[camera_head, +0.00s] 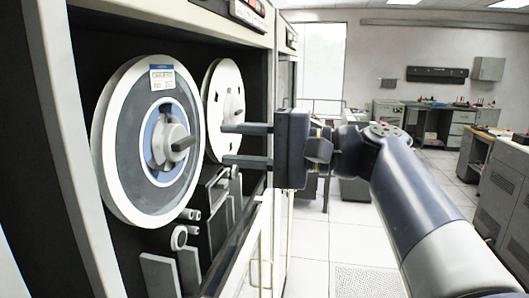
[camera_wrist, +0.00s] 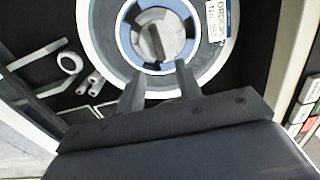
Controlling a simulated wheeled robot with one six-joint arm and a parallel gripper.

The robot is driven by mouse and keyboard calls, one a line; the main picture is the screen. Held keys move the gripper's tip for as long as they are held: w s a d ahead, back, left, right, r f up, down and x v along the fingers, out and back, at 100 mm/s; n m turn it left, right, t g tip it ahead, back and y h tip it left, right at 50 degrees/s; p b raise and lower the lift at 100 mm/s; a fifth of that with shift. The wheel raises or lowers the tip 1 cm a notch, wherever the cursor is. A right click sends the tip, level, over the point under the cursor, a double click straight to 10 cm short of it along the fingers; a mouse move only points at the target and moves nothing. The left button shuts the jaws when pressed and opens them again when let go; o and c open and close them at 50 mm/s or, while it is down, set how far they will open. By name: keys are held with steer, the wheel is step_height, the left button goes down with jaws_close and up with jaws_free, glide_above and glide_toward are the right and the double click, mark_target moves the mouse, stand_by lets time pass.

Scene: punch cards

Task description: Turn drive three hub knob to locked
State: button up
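A tape drive holds a large reel with a white rim and grey tape (camera_head: 125,150). Its hub knob (camera_head: 184,143) is a grey disc with a raised dark bar, set inside a blue ring (camera_head: 151,130). In the wrist view the hub knob (camera_wrist: 156,42) is seen face-on, its bar nearly upright and slightly tilted. My gripper (camera_head: 223,144) is open and empty, its two fingers pointing left toward the drive front, to the right of the knob in the head view. In the wrist view my gripper (camera_wrist: 160,86) lies below the knob, apart from it. I cannot read which drive this is.
A second white reel (camera_head: 226,100) sits behind the first, near my fingers in the picture. Rollers and guides (camera_head: 180,237) lie below the reels. The cabinet's pale frame (camera_head: 75,160) borders the opening at left. Open floor (camera_head: 340,240) lies to the right, with desks (camera_head: 445,130) farther back.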

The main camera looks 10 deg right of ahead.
mark_target(193, 141)
steer(key=shift+b+v, duration=0.35)
steer(key=shift+v, duration=2)
steer(key=shift+a, duration=0.1)
steer(key=p+x, duration=0.2)
steer(key=x, duration=0.8)
steer(key=shift+w+a+p, duration=0.15)
steer(key=shift+a+p, duration=0.15)
steer(key=shift+a, duration=0.05)
steer(key=shift+d, duration=0.1)
